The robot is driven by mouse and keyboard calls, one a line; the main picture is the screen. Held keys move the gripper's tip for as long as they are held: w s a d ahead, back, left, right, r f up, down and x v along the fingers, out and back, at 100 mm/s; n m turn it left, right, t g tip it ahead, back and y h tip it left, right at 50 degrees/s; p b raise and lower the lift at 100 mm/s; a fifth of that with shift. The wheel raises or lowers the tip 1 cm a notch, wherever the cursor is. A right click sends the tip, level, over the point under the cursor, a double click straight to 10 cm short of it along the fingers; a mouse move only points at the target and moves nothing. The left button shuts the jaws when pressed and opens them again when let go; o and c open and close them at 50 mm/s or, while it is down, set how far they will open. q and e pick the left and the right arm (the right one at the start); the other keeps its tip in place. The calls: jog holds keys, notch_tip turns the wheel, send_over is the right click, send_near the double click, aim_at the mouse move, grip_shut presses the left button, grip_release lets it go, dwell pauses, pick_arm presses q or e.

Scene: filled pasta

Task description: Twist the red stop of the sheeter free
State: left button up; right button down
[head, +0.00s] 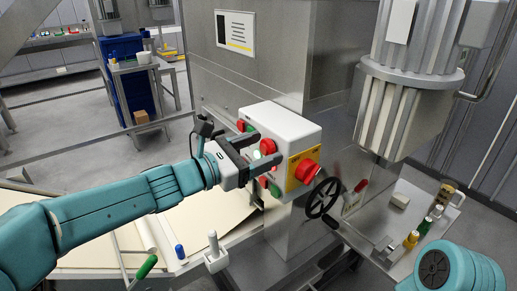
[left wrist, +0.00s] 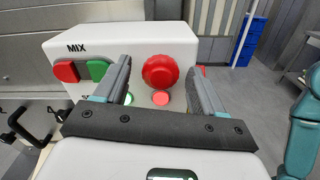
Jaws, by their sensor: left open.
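A white control box (head: 290,122) stands on the steel machine. Its left face carries a round red stop knob (head: 268,146). In the left wrist view the knob (left wrist: 160,71) shows whole, on the face of the box (left wrist: 140,42) lettered "MIX". My left gripper (head: 264,150) is open in front of this face, its fingers on either side of the knob. In the left wrist view the gripper (left wrist: 159,76) frames the knob with gaps on both sides; contact cannot be told. A lettering lower on the face is mostly hidden by a finger. My right gripper is out of view.
A larger red button on a yellow plate (head: 301,172) is on the box's right face. Red (left wrist: 66,71) and green (left wrist: 97,69) buttons sit left of the knob. A black handwheel (head: 323,198) is close to the box. A pale dough sheet (head: 200,214) lies below my left arm.

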pick_arm(q)
jog(key=shift+s, duration=0.1)
jog(key=c, duration=1.1)
jog(key=shift+o, duration=0.2)
